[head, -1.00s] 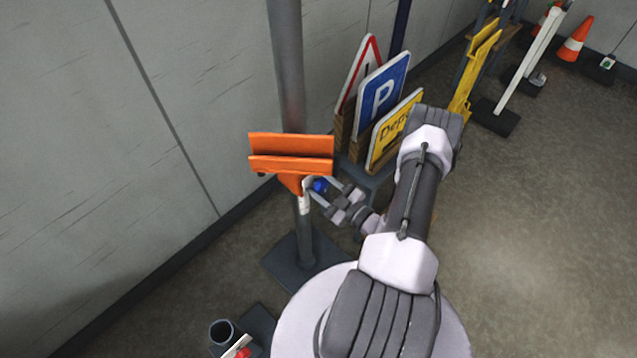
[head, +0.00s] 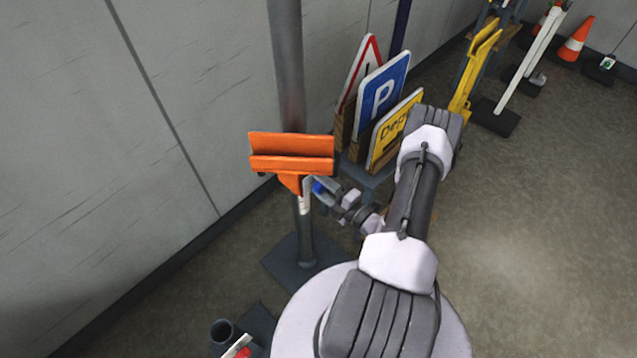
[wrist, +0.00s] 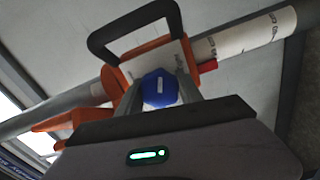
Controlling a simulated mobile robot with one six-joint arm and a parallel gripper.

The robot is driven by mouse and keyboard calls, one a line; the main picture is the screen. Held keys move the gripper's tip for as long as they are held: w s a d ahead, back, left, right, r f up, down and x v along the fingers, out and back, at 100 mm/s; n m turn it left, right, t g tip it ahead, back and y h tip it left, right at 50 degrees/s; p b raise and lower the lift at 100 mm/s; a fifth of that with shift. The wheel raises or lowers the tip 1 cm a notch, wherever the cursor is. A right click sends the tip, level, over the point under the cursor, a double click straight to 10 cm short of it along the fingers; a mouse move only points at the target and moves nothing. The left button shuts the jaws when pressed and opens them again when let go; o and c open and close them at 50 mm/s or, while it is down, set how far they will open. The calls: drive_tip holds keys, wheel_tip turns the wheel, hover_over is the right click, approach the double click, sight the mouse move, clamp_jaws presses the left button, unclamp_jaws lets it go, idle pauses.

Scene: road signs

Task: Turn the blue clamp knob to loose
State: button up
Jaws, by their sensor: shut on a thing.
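The blue clamp knob (head: 317,187) sits at the right side of the orange clamp bracket (head: 291,163) on the grey post (head: 289,70). My gripper (head: 319,191) reaches it from the right and is shut on the knob. In the wrist view the knob (wrist: 160,89) lies between the two fingers, with a pale mark on its face. An orange bracket body (wrist: 118,80) and a black loop handle (wrist: 135,22) show behind it. A small red part (wrist: 207,67) is just right of the knob. The fingers partly hide the knob in the head view.
Parking, warning and yellow sign panels (head: 382,95) stand in a rack close behind my arm. A dark base plate (head: 303,262) is under the post. A dark cup (head: 222,332) stands at the lower left. The floor at right is clear; cones stand far back.

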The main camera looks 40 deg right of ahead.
drive_tip(key=n, duration=0.5)
drive_tip(key=shift+n, duration=0.3)
drive_tip(key=n, duration=1.1)
drive_tip(key=shift+n, duration=0.4)
drive_tip(key=n, duration=0.5)
drive_tip(key=shift+d, duration=0.1)
drive_tip(key=shift+n, duration=0.3)
drive_tip(key=o, duration=1.4)
